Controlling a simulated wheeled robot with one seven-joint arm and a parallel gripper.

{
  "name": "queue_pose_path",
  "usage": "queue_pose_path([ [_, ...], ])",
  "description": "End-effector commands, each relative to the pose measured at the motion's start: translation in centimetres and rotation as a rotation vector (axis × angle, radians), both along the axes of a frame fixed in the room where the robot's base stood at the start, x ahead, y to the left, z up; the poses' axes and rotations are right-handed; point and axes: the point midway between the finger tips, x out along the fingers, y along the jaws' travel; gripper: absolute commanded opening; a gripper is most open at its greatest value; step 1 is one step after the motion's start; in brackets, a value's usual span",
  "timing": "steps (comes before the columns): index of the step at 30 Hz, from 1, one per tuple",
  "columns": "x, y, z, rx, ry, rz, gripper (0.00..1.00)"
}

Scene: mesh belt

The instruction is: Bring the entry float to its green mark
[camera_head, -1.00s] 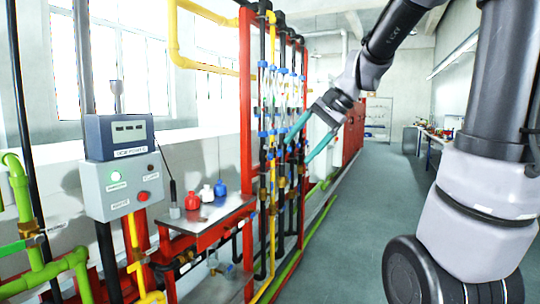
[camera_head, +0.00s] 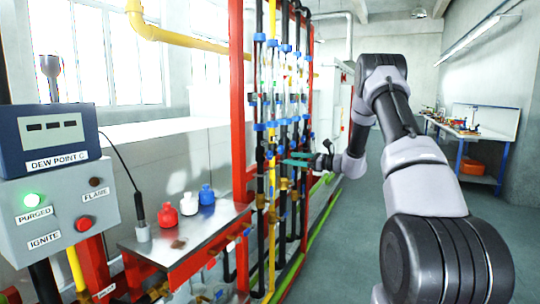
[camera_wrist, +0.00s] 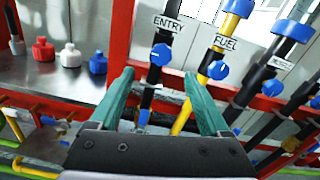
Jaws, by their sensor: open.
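In the wrist view the ENTRY label (camera_wrist: 168,23) sits on a black pipe with a blue knob (camera_wrist: 161,54) below it. My gripper (camera_wrist: 160,80) is open, its two teal fingers spread on either side of the entry pipe. The blue knob shows between and just beyond the fingertips; I cannot tell whether they touch anything. In the head view my gripper (camera_head: 290,158) points left at the pipe rack, below the glass tubes (camera_head: 280,78). The entry float and its green mark cannot be made out in either view.
The FUEL knob (camera_wrist: 218,70) sits close to the right of the entry knob, with another labelled knob (camera_wrist: 272,87) beyond. Red rails frame the rack. A metal shelf (camera_head: 180,238) with red, white and blue bottles stands left. A DEW POINT box (camera_head: 52,140) is nearer. Floor is open right.

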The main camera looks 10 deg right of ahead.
Motion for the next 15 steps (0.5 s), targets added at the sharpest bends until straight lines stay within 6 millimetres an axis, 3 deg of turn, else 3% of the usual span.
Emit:
queue_pose_path([
  [5, 1.1, 1.2, -0.2, 0.008, 0.0, -0.003, 0.81],
  [15, 4.7, 6.3, -0.2, 0.007, 0.0, -0.001, 0.81],
])
